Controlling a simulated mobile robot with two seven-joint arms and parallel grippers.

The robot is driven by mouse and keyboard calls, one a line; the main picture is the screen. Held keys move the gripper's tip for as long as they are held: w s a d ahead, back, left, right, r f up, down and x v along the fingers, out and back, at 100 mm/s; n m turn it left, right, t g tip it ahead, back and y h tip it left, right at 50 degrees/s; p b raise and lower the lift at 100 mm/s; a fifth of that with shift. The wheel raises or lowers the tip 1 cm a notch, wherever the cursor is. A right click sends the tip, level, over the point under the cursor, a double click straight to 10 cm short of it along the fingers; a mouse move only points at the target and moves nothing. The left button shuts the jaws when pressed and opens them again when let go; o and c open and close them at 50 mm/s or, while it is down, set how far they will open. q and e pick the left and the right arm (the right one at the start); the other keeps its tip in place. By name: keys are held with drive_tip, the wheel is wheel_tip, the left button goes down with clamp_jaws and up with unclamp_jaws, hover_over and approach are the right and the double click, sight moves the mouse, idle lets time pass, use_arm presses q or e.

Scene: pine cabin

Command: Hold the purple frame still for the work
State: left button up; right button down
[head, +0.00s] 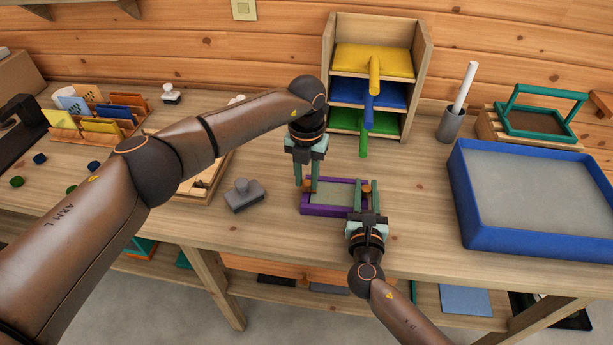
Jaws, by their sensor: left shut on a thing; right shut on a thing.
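The purple frame (333,211) lies flat on the wooden bench near its front edge, with a pale grey-green panel (338,192) inside it. My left gripper (306,188) comes down from above and is shut at the frame's left end, by a small orange-brown knob. My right gripper (368,186) reaches in from the front and is shut at the frame's right end, by a similar knob. The fingers hide parts of both ends, so the exact contact is hard to see.
A grey block with a knob (243,196) stands left of the frame. A blue-rimmed tray (465,205) fills the right side. A shelf with yellow, blue and green handled pieces (328,60) stands behind. A grey cup (450,124) and a teal frame (507,113) stand at back right.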

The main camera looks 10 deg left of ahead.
use_arm(q)
drive_tip(key=shift+n, duration=0.7)
drive_tip(key=o, duration=1)
wheel_tip(320, 180, up, 12)
use_arm(e)
drive_tip(key=c, duration=0.6)
unclamp_jaws()
drive_tip(key=shift+o, duration=0.2)
